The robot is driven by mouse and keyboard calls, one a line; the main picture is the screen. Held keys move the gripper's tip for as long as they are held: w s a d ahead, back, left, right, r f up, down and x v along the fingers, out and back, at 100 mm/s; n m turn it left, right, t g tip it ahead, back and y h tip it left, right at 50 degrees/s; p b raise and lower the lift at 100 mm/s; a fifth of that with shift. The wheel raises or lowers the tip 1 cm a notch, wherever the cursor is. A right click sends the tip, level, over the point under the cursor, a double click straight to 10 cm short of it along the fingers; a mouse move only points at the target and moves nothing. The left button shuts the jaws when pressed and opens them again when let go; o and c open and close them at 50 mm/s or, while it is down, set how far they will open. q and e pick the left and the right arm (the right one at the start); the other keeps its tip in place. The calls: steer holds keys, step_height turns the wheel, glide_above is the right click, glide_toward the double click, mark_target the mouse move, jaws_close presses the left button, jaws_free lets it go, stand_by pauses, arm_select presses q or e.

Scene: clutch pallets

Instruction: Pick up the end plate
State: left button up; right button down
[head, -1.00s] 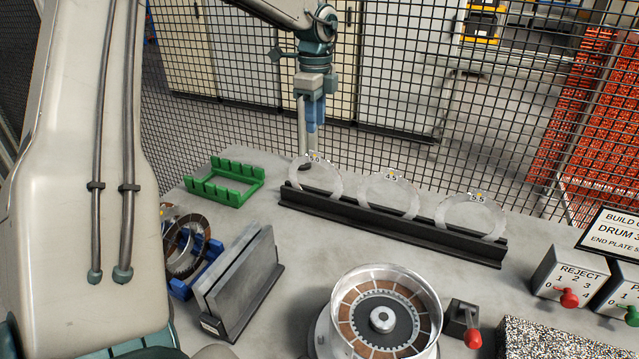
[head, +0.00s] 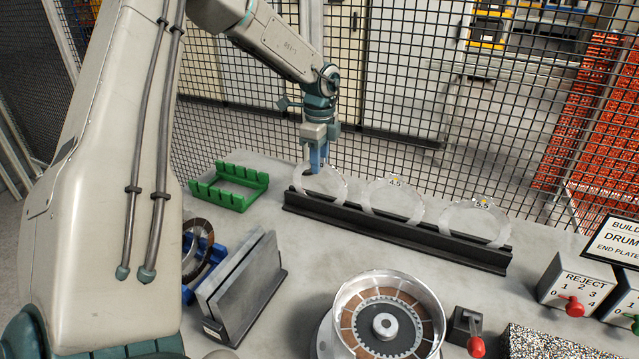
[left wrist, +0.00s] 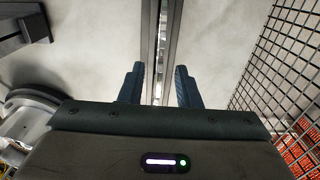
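Three pale, translucent end plates stand upright in a long black rack (head: 400,232): the left one (head: 328,187), the middle one (head: 393,203) and the right one (head: 470,223). The middle label appears to read 4.5 and the right one 5.5; the left label is hidden behind my gripper. My left gripper (head: 317,165) points down at the top of the left plate. In the left wrist view my left gripper (left wrist: 159,80) is open, its blue fingers on either side of a thin edge-on strip. Contact cannot be made out. My right gripper is not in view.
A green slotted rack (head: 229,188) stands left of the black rack. A grey plate stand (head: 243,290), a round drum (head: 388,320) and a red-knobbed lever (head: 474,342) are nearer. Mesh fencing (head: 420,110) rises behind the table. A reject box (head: 572,280) is at right.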

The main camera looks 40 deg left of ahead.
arm_select(q)
steer(key=shift+c, duration=0.4)
jaws_close()
stand_by(0.9)
